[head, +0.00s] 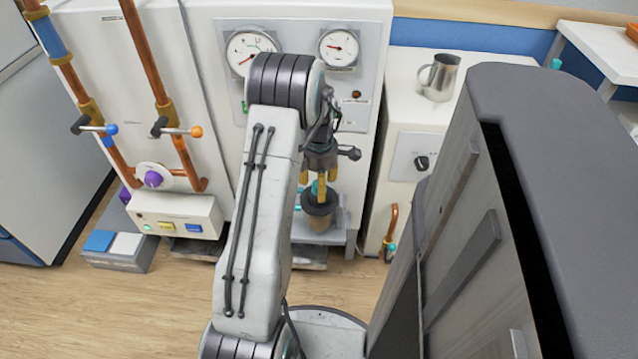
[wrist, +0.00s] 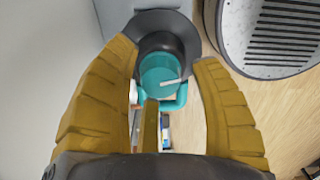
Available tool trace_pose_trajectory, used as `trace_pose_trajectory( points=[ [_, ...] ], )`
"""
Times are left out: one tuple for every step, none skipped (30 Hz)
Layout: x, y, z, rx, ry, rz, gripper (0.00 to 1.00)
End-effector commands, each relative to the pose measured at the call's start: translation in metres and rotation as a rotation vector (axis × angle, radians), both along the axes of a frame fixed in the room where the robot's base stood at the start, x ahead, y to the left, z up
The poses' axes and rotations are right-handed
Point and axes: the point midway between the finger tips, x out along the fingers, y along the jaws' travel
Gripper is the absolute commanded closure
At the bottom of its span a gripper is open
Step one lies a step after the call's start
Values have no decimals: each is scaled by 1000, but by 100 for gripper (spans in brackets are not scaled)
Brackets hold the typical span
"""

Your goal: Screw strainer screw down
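The strainer (head: 320,212) is a dark, round, cup-like body below my gripper in the head view. In the wrist view its dark rim (wrist: 150,22) lies at the top centre. A teal round screw top (wrist: 160,73) with a pale line across it sits at the dark body, and a bit of teal shows in the head view (head: 315,188). My gripper (wrist: 166,62) has yellow fingers spread on both sides of the teal top, with visible gaps. A third finger stands below it. I see no contact with the top. In the head view the fingers (head: 321,187) point down over the strainer.
A white machine with two gauges (head: 252,52) stands behind. Copper pipes with valve levers (head: 98,128) are at left, and a button box (head: 178,215) is below. A metal jug (head: 439,77) is on the right unit. A large grey body (head: 550,170) fills the right.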

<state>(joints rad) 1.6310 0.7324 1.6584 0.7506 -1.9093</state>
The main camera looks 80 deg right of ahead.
Motion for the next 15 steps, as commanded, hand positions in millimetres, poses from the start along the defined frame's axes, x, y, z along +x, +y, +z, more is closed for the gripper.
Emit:
trace_pose_trajectory(
  points=[
    [0,0,0,0,0,0,48],
    [0,0,0,0,0,0,50],
    [0,0,0,0,0,0,54],
    [0,0,0,0,0,0,56],
    [0,0,0,0,0,0,59],
    [0,0,0,0,0,0,63],
    [0,0,0,0,0,0,65],
    [0,0,0,0,0,0,68],
    [0,0,0,0,0,0,72],
    [0,0,0,0,0,0,74],
    [0,0,0,0,0,0,77],
    [0,0,0,0,0,0,81],
    [0,0,0,0,0,0,83],
    [0,0,0,0,0,0,86],
    [0,0,0,0,0,0,90]
  ],
)
